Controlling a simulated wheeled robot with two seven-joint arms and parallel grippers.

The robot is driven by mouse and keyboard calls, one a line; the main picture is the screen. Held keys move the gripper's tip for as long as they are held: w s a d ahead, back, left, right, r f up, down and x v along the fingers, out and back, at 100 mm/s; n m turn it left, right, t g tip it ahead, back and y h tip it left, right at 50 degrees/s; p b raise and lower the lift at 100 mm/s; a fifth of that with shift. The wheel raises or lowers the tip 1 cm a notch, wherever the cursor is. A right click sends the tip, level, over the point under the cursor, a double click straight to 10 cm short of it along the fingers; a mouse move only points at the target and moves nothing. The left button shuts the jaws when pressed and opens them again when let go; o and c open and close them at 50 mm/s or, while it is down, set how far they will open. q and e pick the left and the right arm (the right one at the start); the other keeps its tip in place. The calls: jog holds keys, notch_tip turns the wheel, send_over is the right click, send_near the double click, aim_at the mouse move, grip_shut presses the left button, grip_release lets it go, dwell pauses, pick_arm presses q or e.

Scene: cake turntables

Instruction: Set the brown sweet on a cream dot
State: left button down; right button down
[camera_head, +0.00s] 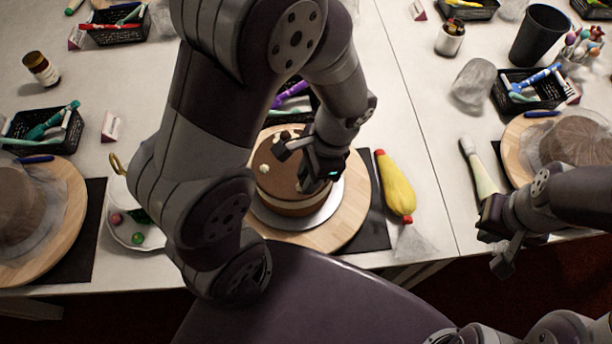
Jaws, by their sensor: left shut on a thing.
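A round brown cake (268,172) stands on a silver board on the wooden turntable (345,226) in the middle. Cream dots (297,187) show on its top, and others are hidden by my arm. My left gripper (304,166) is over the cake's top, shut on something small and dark. I take it to be the brown sweet, but the fingers mostly hide it. I cannot tell whether it touches a dot. My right gripper (495,248) is low at the right, near the table's front edge and away from the cake; its opening is unclear.
A white dish (124,236) with coloured sweets stands left of the cake, partly behind my arm. A yellow piping bag (396,185) lies right of the turntable. A pale tube (478,168) lies near my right gripper. Wrapped cakes on turntables stand at both sides.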

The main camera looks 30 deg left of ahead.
aim_at(298, 188)
pick_arm(q)
jog(key=shift+w+a+f, duration=0.85)
jog(key=shift+w+a, duration=0.05)
jog(key=shift+a, duration=0.05)
jog(key=x, duration=0.3)
jog(key=shift+w+d+f, duration=0.1)
jog(key=shift+w+f, duration=0.05)
jog(key=shift+f, duration=0.3)
jog(key=shift+w+d+f, duration=0.1)
jog(key=shift+w+f, duration=0.05)
jog(key=shift+f, duration=0.1)
jog(key=c, duration=0.9)
grip_release()
